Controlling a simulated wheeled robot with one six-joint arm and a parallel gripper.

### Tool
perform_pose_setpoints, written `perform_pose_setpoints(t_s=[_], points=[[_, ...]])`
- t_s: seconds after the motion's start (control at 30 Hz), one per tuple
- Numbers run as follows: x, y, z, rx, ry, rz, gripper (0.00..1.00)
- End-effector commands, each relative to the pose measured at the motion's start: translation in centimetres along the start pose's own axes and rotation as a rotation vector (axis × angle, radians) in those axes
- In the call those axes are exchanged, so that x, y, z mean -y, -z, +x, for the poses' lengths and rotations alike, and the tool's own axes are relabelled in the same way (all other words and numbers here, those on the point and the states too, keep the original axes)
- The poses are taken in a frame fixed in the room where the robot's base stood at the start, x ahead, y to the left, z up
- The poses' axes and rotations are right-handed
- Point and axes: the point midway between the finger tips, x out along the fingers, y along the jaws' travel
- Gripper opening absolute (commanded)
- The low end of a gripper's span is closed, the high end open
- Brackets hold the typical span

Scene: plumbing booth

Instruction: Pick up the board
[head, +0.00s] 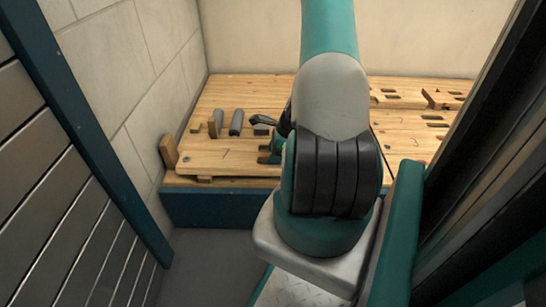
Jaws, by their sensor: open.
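A flat pale wooden board (215,156) lies near the front left edge of the wooden bench. A small block shows under its front edge, and a dark round spot marks its left end. My gripper (270,152) is low over the right end of the board, partly hidden behind my arm. It is open, with no object visible in it. I cannot tell whether it touches the board. The board's far right end is hidden by my arm.
Grey cylinders (236,122) and small wooden blocks stand behind the board. An upright wooden piece (168,151) is at the bench's left corner by the tiled wall. Slotted wood (440,98) lies at the right. A slatted metal panel (50,190) borders the left.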

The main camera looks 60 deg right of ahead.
Motion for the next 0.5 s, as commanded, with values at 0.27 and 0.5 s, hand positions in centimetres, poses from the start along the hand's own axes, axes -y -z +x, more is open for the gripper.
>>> perform_pose_setpoints(t_s=[0.27,0.5], points=[[-0.02,0.11,0.26,0.0,-0.001,0.0,0.53],[-0.02,0.11,0.26,0.0,-0.001,0.0,0.35]])
